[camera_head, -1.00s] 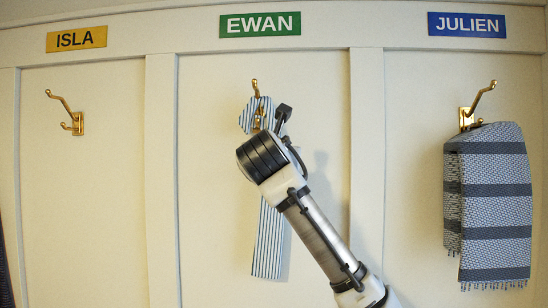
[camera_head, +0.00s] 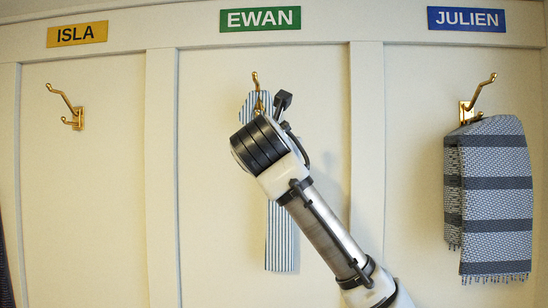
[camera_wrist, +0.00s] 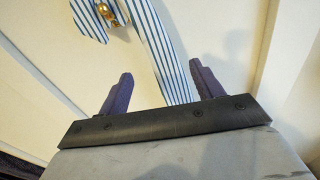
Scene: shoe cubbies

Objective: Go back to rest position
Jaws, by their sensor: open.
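A long blue-and-white striped cloth (camera_head: 282,240) hangs from the brass hook (camera_head: 256,82) under the green EWAN sign (camera_head: 260,19). My arm covers its middle in the head view. In the wrist view the striped cloth (camera_wrist: 168,50) hangs from the hook's brass knob (camera_wrist: 104,10) and runs down past the space between my fingers. My gripper (camera_wrist: 162,85) is open, its two dark fingers spread apart, and appears to hold nothing. Whether the cloth touches a finger cannot be told. In the head view my wrist hides most of the gripper.
A grey-and-blue striped towel (camera_head: 490,200) hangs on the hook under the JULIEN sign (camera_head: 466,20) at right. The hook (camera_head: 68,107) under the ISLA sign (camera_head: 77,34) is empty. Upright white dividers (camera_head: 162,180) separate the bays. The left bay is clear.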

